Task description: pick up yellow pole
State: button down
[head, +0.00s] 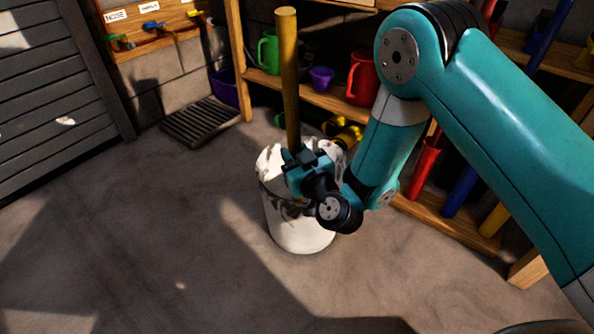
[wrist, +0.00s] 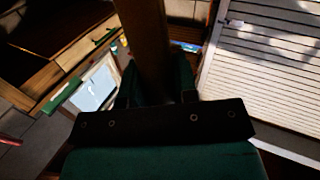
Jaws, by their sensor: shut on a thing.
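The yellow pole (head: 288,75) stands nearly upright above a white bucket (head: 300,235) in the head view. My gripper (head: 299,165) is at the pole just over the bucket's rim and is shut on it. In the wrist view the pole (wrist: 146,45) rises dark between the fingers of my gripper (wrist: 158,85). The pole's lower end is hidden behind my gripper and the bucket, so I cannot tell whether it touches the bottom.
A wooden shelf (head: 312,97) behind holds a green jug (head: 268,52), a purple cup (head: 321,79) and a red jug (head: 361,80). Red, blue and yellow poles stand at the right. A floor grate (head: 202,121) lies at the back left. Concrete floor at left and front is clear.

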notch_tip(320, 180, up, 20)
jog(key=p, duration=1.6)
notch_tip(320, 180, up, 14)
jog(key=p, duration=1.4)
send_over(294, 64)
jog(key=w, duration=0.4)
jog(key=shift+s+a+f, duration=0.2)
jog(key=shift+s+a, duration=0.05)
